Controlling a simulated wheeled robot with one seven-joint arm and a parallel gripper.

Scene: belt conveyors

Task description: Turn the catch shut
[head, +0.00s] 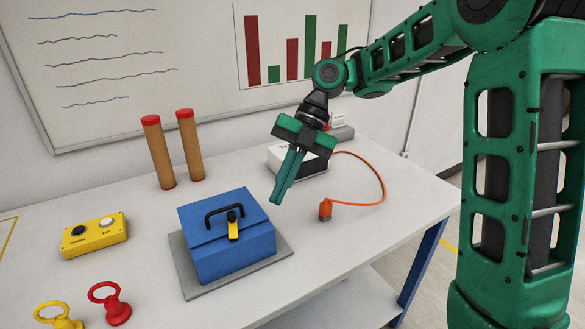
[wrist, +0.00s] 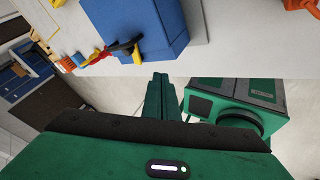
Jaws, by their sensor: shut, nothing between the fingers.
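A blue box (head: 228,240) with a closed lid and a black carry handle (head: 222,209) sits on a grey plate (head: 275,258) on the table. Its catch (head: 233,231), a yellow lever on a black pivot, is on the front and points roughly downward. The box (wrist: 165,28) and the catch's yellow end (wrist: 137,55) also show in the wrist view. My gripper (head: 277,197) is shut and empty, its fingers pointing down, above and to the right of the box, apart from the catch. The fingers (wrist: 160,78) show in the wrist view.
A yellow button box (head: 95,237) and yellow and red ring-topped pieces (head: 117,311) stand left of the blue box. Two brown cylinders with red tops (head: 158,152) stand behind. An orange plug on a cable (head: 326,209) lies to the right. The front right tabletop is clear.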

